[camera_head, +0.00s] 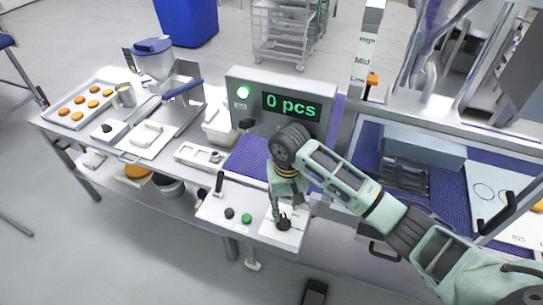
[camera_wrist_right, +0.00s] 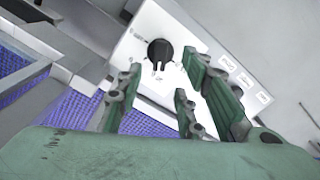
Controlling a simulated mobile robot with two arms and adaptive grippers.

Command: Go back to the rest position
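My right gripper (camera_head: 285,203) hangs over a white control panel (camera_head: 268,236) at the front of the machine. Its green fingers (camera_wrist_right: 160,78) are apart in the right wrist view, with nothing between them. A black rotary knob (camera_wrist_right: 160,50) on the panel shows just beyond the fingertips, apart from them. In the head view the knob (camera_head: 284,224) is directly below the gripper. My right arm reaches in from the lower right. My left gripper is in neither view.
The panel to the left has a black lever (camera_head: 219,183) and a green button (camera_head: 246,218). A purple conveyor (camera_head: 255,160) lies beside my arm. A tray (camera_head: 60,117) of round patties is far left.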

